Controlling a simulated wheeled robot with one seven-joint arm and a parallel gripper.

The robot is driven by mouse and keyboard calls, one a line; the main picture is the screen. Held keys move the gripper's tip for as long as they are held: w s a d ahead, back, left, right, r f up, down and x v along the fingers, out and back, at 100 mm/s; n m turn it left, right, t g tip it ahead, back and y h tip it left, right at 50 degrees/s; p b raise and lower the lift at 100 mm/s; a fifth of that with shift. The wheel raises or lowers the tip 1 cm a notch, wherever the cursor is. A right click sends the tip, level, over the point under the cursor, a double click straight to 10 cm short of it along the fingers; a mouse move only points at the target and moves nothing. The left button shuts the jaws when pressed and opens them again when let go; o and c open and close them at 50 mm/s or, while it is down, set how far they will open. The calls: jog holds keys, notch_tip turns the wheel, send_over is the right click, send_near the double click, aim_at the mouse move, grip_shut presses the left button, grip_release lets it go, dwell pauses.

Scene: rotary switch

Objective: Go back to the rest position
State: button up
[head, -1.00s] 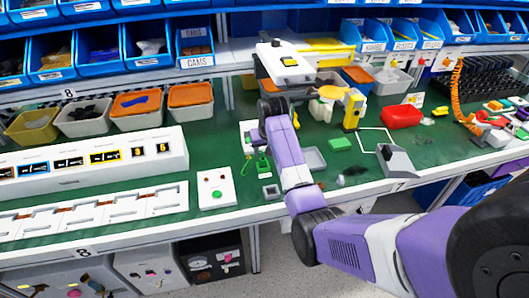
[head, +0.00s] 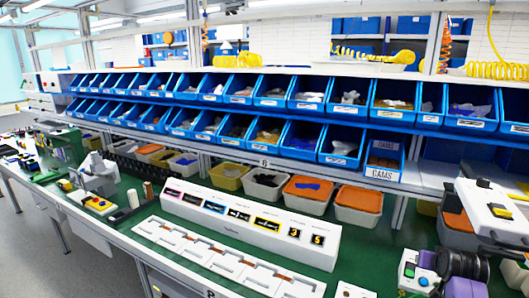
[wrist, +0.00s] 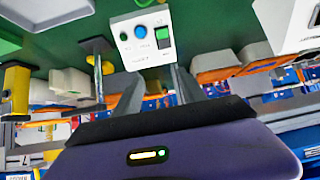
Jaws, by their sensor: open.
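My gripper (wrist: 138,50) shows in the wrist view, its two grey fingers apart with nothing seen held between them. In the head view the same kind of box (head: 406,285) stands at the lower right, beside my purple arm. The fingers do not show in the head view. I cannot tell which part is the rotary switch.
A long white display unit (head: 262,222) and a row of white trays (head: 225,262) lie on the green bench. Grey bins with orange lids (head: 358,204) stand behind them, under shelves of blue bins (head: 320,98). Floor at the left (head: 25,225) is clear.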

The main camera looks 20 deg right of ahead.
jog(key=s+a+n+t, duration=0.2)
jog(key=s+a+t, duration=0.1)
jog(key=a, duration=0.7)
jog(key=s+a+n+t, duration=0.1)
jog(key=s+a+t, duration=0.2)
jog(key=a, duration=0.6)
jog(key=s+a+n+t, duration=0.2)
jog(key=s+a+t, duration=0.1)
jog(key=a, duration=0.7)
jog(key=s+a+r+n+y+b, duration=0.1)
jog(key=s+a+r+n+y, duration=0.2)
jog(key=s+a, duration=1.7)
jog(key=s+n+y, duration=0.1)
jog(key=s+y, duration=0.3)
jog(key=shift+n+g+b, duration=0.3)
jog(key=shift+g+b, duration=0.1)
